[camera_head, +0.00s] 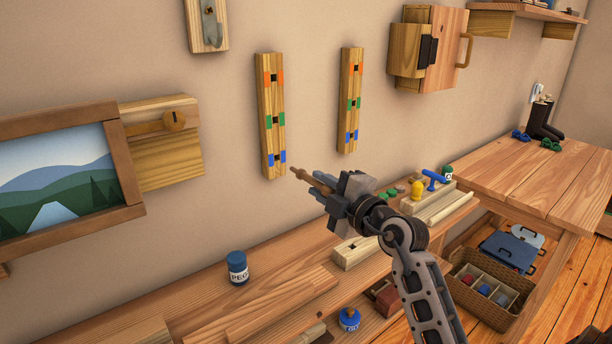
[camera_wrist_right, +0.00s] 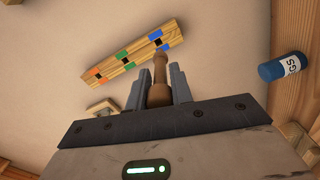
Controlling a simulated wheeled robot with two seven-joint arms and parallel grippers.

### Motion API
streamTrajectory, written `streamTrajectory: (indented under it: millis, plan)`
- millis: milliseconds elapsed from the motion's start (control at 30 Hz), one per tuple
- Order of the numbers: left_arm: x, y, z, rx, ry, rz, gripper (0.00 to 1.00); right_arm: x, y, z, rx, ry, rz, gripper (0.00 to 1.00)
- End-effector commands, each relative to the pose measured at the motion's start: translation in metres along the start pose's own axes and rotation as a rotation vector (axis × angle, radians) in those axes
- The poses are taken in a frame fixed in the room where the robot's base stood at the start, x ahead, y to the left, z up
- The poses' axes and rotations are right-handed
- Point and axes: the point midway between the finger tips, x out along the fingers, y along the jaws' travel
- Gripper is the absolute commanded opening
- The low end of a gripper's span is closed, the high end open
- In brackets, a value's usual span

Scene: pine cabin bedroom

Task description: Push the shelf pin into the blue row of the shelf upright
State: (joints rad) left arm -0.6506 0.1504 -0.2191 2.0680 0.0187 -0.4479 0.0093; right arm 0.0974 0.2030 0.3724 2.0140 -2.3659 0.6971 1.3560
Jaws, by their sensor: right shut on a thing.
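My right gripper (camera_head: 332,194) is shut on a brown wooden shelf pin (camera_head: 313,180). The pin's narrow tip points up and left toward the wall, to the lower right of the left shelf upright (camera_head: 266,100). That upright is a pale wooden strip with orange, green and blue rows, each with a dark hole; its blue row (camera_head: 283,156) is lowest. A similar right upright (camera_head: 346,112) hangs beside it. In the right wrist view the pin (camera_wrist_right: 160,72) stands between the fingers and overlaps the upright's blue end (camera_wrist_right: 155,35). Whether it touches is unclear. My left gripper is out of view.
Below is a wooden bench with a blue labelled can (camera_head: 237,270) and a wooden block (camera_head: 352,252). A picture frame (camera_head: 125,165) hangs at left, and a small cabinet (camera_head: 442,60) at upper right.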

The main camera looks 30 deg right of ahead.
Motion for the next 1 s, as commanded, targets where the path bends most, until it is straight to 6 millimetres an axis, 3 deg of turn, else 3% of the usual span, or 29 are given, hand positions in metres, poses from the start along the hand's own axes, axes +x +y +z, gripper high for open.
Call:
streamTrajectory:
  millis: [333,500,1000]
  plan:
    - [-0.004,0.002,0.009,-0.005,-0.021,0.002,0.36,0.0,0.0,-0.001,-0.001,0.002,0.004,0.02]
    - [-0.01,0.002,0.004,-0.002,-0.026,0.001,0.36,-0.003,0.002,0.0,0.004,0.008,0.008,0.02]
    - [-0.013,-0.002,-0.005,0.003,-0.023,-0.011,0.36,0.042,0.002,0.0,0.002,0.007,0.009,0.02]
